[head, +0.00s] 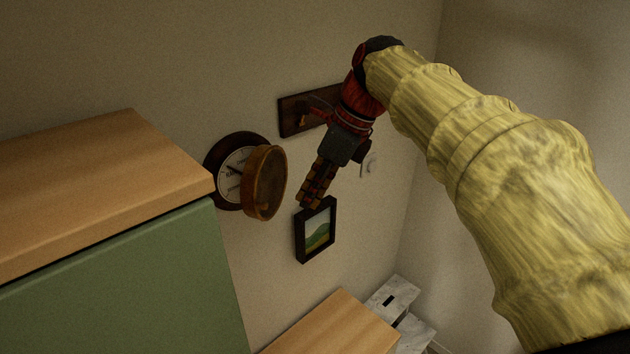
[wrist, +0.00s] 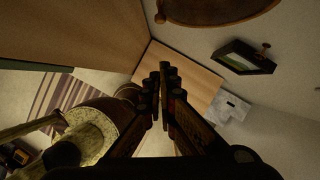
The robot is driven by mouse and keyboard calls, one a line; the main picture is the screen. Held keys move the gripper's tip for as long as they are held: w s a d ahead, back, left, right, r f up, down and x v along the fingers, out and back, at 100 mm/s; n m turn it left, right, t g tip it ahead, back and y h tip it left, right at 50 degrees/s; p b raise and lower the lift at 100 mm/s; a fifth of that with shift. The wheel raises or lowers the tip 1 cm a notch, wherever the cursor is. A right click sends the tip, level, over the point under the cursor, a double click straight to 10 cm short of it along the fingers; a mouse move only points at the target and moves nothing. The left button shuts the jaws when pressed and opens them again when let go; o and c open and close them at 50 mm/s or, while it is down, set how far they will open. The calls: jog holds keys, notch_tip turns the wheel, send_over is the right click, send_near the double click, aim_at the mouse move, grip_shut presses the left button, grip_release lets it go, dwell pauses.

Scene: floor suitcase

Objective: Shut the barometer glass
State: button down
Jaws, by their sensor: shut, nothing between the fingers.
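The barometer (head: 228,168) hangs on the wall, with a dark round wooden body and a pale dial. Its glass (head: 265,183), in a round brass-brown rim, stands swung open at the right side and hides part of the dial. My gripper (head: 310,202) is shut and empty, pointing down, to the right of the glass and apart from it in the picture. In the wrist view, the gripper fingers (wrist: 165,88) lie in the middle, and a brown round rim (wrist: 225,12), seemingly the glass, is cut off by the top edge with a small knob at its left.
A framed picture (head: 301,232) hangs just below my gripper. A wooden hook rack (head: 292,118) is behind my arm, with a small white wall fitting (head: 370,165) beside it. A green cabinet (head: 120,285) with a wooden top fills the lower left. A wooden surface (head: 335,328) lies below.

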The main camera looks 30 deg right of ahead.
jog(key=w+a+f+p, duration=0.1)
jog(key=w+a+f, duration=0.2)
jog(key=a, duration=0.1)
jog(key=shift+w+a, duration=0.15)
jog(key=shift+w, duration=0.15)
jog(key=shift+f, duration=0.1)
